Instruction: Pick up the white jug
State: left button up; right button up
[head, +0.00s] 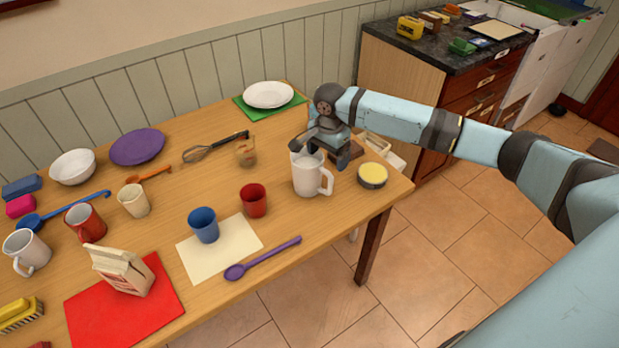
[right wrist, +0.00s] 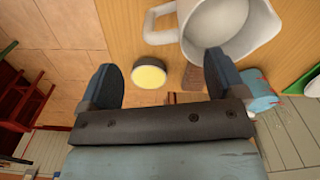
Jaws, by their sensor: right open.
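The white jug (head: 307,180) stands upright near the right end of the wooden table, its handle toward the right in the head view. My right gripper (head: 326,150) is open and empty at the jug's far upper side, with its fingers near the rim. In the right wrist view, the open gripper (right wrist: 162,78) has the jug (right wrist: 228,28) ahead of its right finger. The jug's handle (right wrist: 158,24) lies ahead of the gap between the fingers. I cannot tell whether a finger touches the jug. My left gripper is not in view.
A round tin with a yellow top (head: 373,175) stands right of the jug, near the table edge. A red cup (head: 253,201) and a glass (head: 246,154) are to its left. A white plate (head: 268,94) lies behind. A purple spoon (head: 262,259) lies in front.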

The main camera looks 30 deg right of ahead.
aim_at(325, 170)
notch_tip(325, 170, down, 8)
jog(key=shift+w+a+f, duration=0.1)
jog(key=shift+w+f, duration=0.05)
jog(key=shift+f, duration=0.05)
jog(key=shift+r, duration=0.1)
jog(key=c, duration=1.4)
jog(key=shift+c, duration=0.2)
notch_tip(325, 170, up, 20)
jog(key=shift+p, duration=0.4)
